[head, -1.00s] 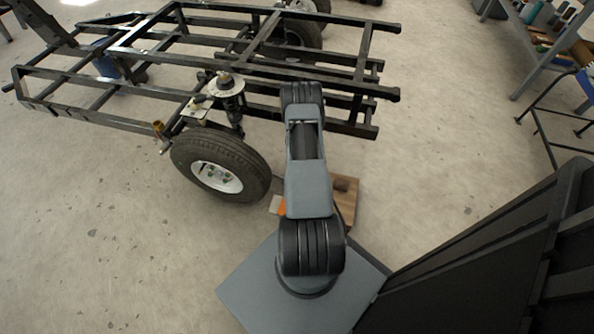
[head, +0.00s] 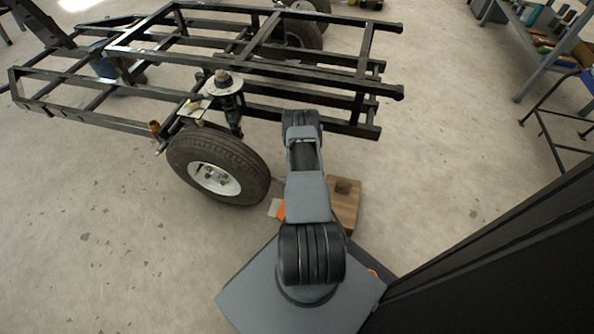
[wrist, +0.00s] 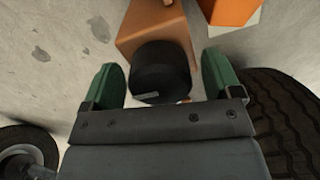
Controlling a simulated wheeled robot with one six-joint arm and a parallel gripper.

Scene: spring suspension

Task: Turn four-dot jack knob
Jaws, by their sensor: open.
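A black round knob (wrist: 162,72) on a wooden block (wrist: 150,25) shows in the wrist view, between the two green fingers of my open gripper (wrist: 163,78). Gaps show on both sides of the knob, so the fingers do not appear to touch it. No dots can be made out on it. In the head view the wooden block (head: 346,210) stands on the floor beside the trailer wheel, with a dark round top (head: 343,187). My arm hides the gripper there.
A black trailer frame (head: 150,50) with a wheel (head: 221,165) is at the left. An orange object (wrist: 232,8) is beside the block. A tyre (wrist: 285,115) is close at the right in the wrist view. Open floor lies right of the block.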

